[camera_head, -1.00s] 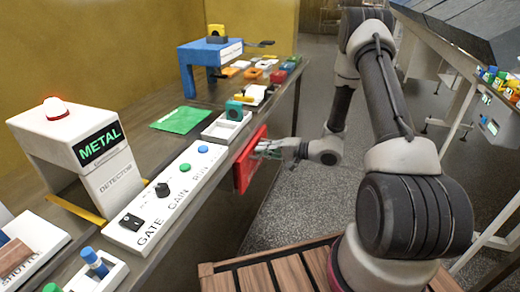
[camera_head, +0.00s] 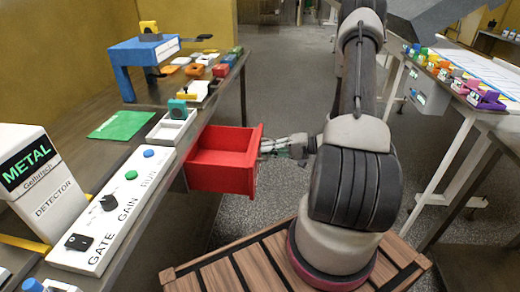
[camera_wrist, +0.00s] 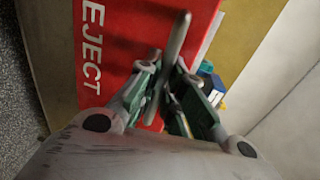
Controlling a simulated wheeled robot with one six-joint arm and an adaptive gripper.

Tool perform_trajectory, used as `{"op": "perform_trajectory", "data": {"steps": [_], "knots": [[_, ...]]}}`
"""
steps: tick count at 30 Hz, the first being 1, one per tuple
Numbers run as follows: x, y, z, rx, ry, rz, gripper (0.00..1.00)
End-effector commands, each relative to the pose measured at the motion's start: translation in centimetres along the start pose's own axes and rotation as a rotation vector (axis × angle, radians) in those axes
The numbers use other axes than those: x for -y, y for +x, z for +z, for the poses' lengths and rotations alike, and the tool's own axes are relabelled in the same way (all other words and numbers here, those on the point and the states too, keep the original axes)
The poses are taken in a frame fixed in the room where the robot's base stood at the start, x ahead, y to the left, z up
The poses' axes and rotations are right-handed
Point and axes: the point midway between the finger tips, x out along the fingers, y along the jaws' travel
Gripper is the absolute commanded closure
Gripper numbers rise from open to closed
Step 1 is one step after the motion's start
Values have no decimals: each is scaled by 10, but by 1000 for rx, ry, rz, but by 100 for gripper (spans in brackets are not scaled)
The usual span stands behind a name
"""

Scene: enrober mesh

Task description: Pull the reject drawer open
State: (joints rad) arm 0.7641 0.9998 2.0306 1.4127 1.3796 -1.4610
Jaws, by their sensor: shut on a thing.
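The red reject drawer (camera_head: 222,172) stands well out from under the left bench's edge in the head view, and its empty inside shows. In the wrist view its red front (camera_wrist: 115,45) carries white letters, of which "EJECT" shows. A grey bar handle (camera_wrist: 178,40) runs along that front. My gripper (camera_head: 266,147) is at the drawer's front from the right in the head view. In the wrist view my gripper's green-and-grey fingers (camera_wrist: 162,85) are on both sides of the handle, shut on it.
The left bench bears a control strip (camera_head: 122,205), a white metal detector (camera_head: 40,180), a green sheet (camera_head: 120,125) and a blue stand (camera_head: 142,55). A second bench (camera_head: 480,85) with coloured blocks stands at the right.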

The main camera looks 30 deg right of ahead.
Motion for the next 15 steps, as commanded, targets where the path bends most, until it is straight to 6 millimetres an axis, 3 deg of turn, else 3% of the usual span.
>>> {"op": "perform_trajectory", "data": {"steps": [9, 10, 13, 15], "knots": [[-1, -1, 0, 1, 0, 1, 100], [-1, -1, 0, 1, 0, 1, 89], [0, -1, 0, 0, 0, 1, 71], [0, -1, 0, 0, 0, 1, 69]]}}
